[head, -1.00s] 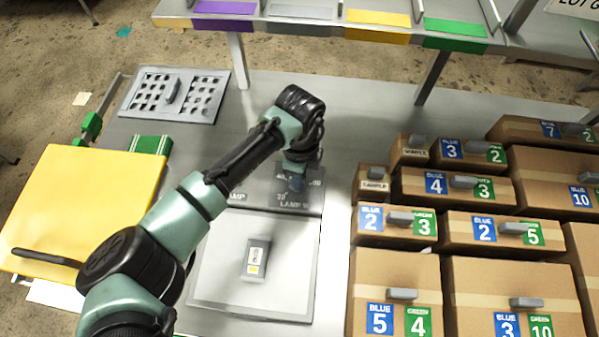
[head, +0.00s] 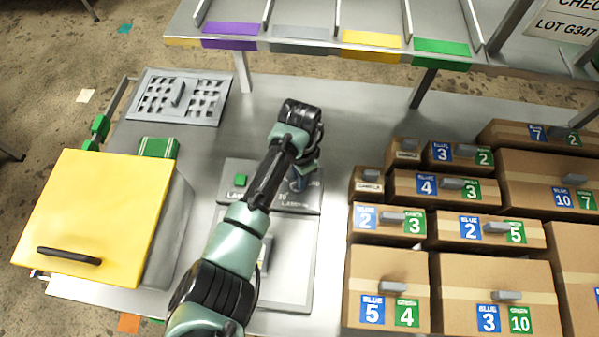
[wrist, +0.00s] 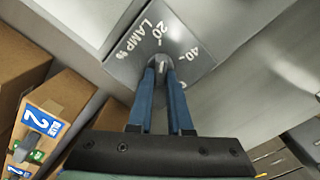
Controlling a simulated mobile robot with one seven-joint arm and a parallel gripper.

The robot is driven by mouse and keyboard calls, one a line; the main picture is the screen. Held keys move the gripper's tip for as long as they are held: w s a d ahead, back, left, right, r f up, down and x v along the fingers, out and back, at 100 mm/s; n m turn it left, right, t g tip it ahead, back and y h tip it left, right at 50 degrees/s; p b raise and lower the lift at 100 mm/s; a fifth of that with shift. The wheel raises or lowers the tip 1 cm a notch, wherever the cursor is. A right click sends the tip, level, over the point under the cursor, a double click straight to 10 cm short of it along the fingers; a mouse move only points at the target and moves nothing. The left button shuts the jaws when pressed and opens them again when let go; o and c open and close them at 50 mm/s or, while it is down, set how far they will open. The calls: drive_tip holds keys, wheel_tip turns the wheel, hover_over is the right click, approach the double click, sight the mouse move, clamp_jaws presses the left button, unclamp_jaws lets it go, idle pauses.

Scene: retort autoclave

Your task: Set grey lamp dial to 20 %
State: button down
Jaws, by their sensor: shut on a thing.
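The grey lamp dial (wrist: 162,62) sits on a grey panel marked LAMP % (wrist: 120,68) with 20 and 40 printed around it. My gripper (wrist: 161,74) has its two blue fingers closed on the dial from both sides. A short white mark shows on the dial between the fingertips, on the side of the printed 20; its exact setting cannot be told. In the head view, my gripper (head: 298,182) is at the right part of the panel (head: 232,203), and my arm hides the dial.
A green button (head: 240,180) is on the panel's left part. A yellow-lidded box (head: 95,205) stands at left, with a perforated grey tray (head: 180,97) behind it. Stacked cartons (head: 485,188) fill the right side. A shelf (head: 330,47) with coloured labels spans the back.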

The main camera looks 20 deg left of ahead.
drive_tip(key=shift+n, duration=0.6)
drive_tip(key=c, duration=0.8)
unclamp_jaws()
drive_tip(key=shift+c, duration=0.2)
drive_tip(key=shift+r, duration=0.1)
wheel_tip(320, 180, up, 13)
drive_tip(key=b, duration=0.1)
